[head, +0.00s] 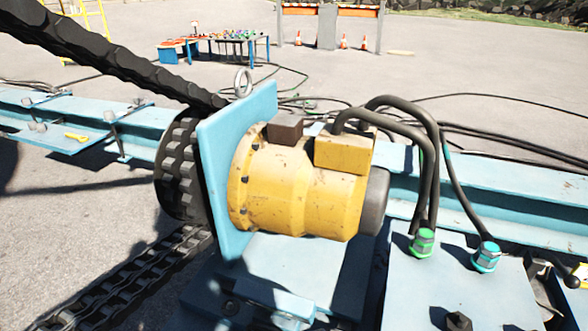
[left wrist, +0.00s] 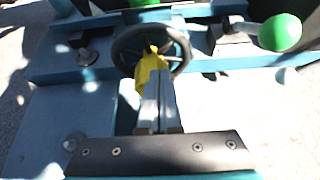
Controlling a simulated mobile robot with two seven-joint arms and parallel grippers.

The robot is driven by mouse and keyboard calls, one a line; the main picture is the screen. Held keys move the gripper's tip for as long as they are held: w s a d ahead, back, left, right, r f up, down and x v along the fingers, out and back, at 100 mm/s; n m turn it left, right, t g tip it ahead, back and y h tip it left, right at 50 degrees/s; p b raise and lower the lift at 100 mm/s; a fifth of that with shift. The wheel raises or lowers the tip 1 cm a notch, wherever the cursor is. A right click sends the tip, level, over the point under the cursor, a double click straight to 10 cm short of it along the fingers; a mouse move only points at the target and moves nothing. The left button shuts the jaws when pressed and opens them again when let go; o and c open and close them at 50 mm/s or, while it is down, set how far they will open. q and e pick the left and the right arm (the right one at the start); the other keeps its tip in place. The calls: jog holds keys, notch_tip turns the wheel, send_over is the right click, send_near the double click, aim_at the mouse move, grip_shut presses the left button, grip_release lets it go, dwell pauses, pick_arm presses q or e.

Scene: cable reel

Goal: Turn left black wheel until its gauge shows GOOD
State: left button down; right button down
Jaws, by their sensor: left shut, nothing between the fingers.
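A black wheel (left wrist: 178,42) with spokes shows in the left wrist view, at the top middle. A yellow part (left wrist: 150,70) is seen at its centre; I cannot tell whether it belongs to the wheel. My left gripper (left wrist: 157,85) has its grey fingers shut and empty, pointing at the lower part of the wheel. I cannot tell whether they touch it. No gauge reading is visible in either view. In the head view neither gripper shows, and no wheel is clearly seen.
A green ball knob (left wrist: 280,32) on a lever stands right of the wheel. The head view shows a yellow motor (head: 290,190) on a blue plate (head: 225,150), dark hoses (head: 432,130) and a blue beam (head: 500,190). A table (head: 215,40) with small items stands far back.

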pick_arm(q)
jog(key=shift+r, duration=0.1)
jog(key=s+a, duration=0.1)
jog(key=s, duration=0.4)
jog(key=shift+s+a+r, duration=0.3)
jog(key=shift+s+a, duration=0.05)
jog(key=shift+a, duration=0.05)
jog(key=shift+a, duration=0.1)
dwell(0.3)
jog(key=w, duration=0.6)
jog(key=shift+w+a, duration=0.4)
jog(key=shift+a, duration=0.05)
dwell(0.4)
